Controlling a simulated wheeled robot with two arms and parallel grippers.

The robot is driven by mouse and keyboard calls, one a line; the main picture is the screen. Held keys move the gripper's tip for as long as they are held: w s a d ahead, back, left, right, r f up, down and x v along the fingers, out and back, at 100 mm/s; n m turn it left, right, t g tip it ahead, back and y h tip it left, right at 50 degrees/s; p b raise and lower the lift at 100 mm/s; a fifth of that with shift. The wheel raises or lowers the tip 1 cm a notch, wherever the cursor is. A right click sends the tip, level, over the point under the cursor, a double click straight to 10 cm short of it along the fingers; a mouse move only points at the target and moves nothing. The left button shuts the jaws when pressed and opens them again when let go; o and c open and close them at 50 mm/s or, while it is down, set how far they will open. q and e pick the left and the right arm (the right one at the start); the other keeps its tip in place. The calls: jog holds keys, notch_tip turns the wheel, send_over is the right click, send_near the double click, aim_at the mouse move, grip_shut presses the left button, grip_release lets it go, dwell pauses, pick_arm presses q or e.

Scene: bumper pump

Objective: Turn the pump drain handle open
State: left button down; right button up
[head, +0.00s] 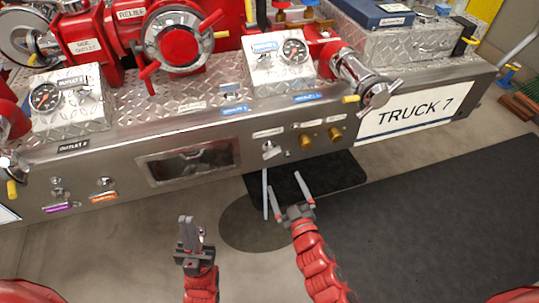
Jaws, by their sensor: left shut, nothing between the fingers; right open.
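The truck's silver pump panel (110,172) runs across the view. On its front face, a small silver handle (269,149) sits below a white label, left of two brass knobs (306,141). The label text is too small to read, so I cannot tell for sure which control is the pump drain handle. My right gripper (286,178) is open and empty, below and slightly right of the silver handle, apart from it. My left gripper (187,222) is shut and empty, in front of and below the panel's recessed window.
A thin pale rod (266,195) stands upright just left of my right gripper. Gauges (294,51), red valves and a large capped outlet (376,92) crowd the panel top. A dark mat (440,215) covers the floor at right.

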aim_at(273, 156)
jog(key=x, duration=1.2)
jog(key=shift+w+f+b, duration=0.15)
jog(key=shift+w+b, duration=0.05)
jog(key=shift+b, duration=0.2)
jog(key=shift+w+a, duration=0.25)
jog(key=shift+w, duration=0.25)
jog(key=c, duration=1.2)
